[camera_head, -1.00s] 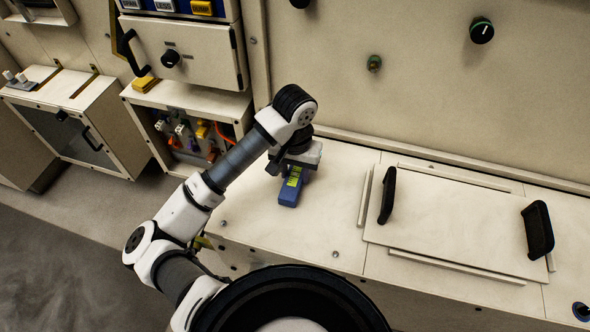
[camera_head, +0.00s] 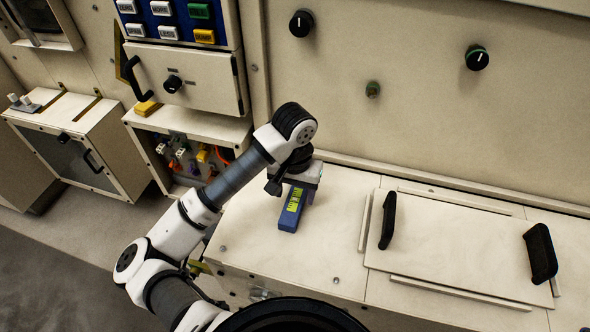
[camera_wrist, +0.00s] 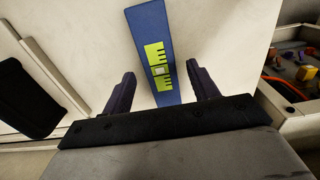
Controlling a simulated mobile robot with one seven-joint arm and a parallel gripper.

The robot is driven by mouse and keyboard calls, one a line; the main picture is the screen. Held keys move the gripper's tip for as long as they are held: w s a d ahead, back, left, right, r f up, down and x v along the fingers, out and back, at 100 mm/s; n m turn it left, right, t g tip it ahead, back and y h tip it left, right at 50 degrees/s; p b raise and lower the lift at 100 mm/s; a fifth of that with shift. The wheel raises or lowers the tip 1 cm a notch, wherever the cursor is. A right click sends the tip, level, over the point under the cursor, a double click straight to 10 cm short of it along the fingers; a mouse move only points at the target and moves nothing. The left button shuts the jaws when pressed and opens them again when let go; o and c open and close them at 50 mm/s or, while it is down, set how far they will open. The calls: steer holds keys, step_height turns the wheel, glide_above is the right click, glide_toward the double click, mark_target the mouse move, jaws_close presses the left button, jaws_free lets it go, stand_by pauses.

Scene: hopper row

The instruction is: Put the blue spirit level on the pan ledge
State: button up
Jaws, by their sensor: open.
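The blue spirit level (camera_head: 289,216) with a yellow-green marking lies flat on the cream counter top (camera_head: 335,235), left of the black-handled panel. In the wrist view the level (camera_wrist: 155,38) runs away from me between my two fingers. My gripper (camera_wrist: 161,72) is open, one finger on each side of the level, with gaps showing on both sides. In the head view my gripper (camera_head: 296,180) is over the level's far end, partly hiding it. I cannot tell which surface is the pan ledge.
A panel with two black handles (camera_head: 388,220) and low rails lies right of the level. The back wall carries black knobs (camera_head: 477,58). Left are a drawer (camera_head: 190,80), an open compartment with small parts (camera_head: 190,155) and a glass-fronted box (camera_head: 75,155).

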mark_target(295, 200)
step_height(295, 200, up, 10)
stand_by(0.4)
steer(key=shift+d+r, duration=0.1)
